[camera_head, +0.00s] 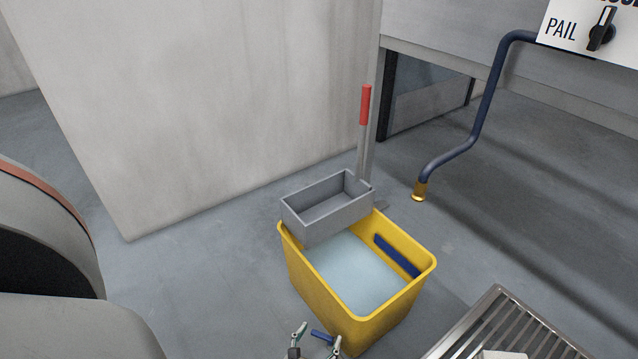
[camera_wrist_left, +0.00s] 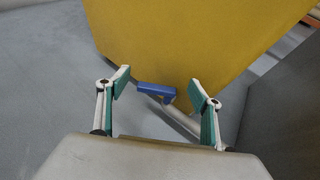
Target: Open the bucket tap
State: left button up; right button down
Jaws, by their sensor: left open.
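The yellow bucket (camera_head: 330,308) stands on the floor with pale blue water inside; its front side (camera_wrist_left: 180,40) fills the upper wrist view. The blue tap handle (camera_head: 322,336) is low at the bucket's near side. Whether the handle is turned is hard to tell. My right gripper is out of view.
A grey wringer tray (camera_head: 322,215) with a red-handled lever (camera_head: 365,105) sits on the bucket's far rim. A blue pipe (camera_head: 484,105) with a brass end hangs right of it. A metal floor grate (camera_head: 490,318) is at lower right. A pale wall (camera_head: 200,110) stands behind.

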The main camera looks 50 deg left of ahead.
pick_arm(q)
notch_tip(320, 180, up, 8)
jog(key=shift+f, duration=0.2)
dwell(0.3)
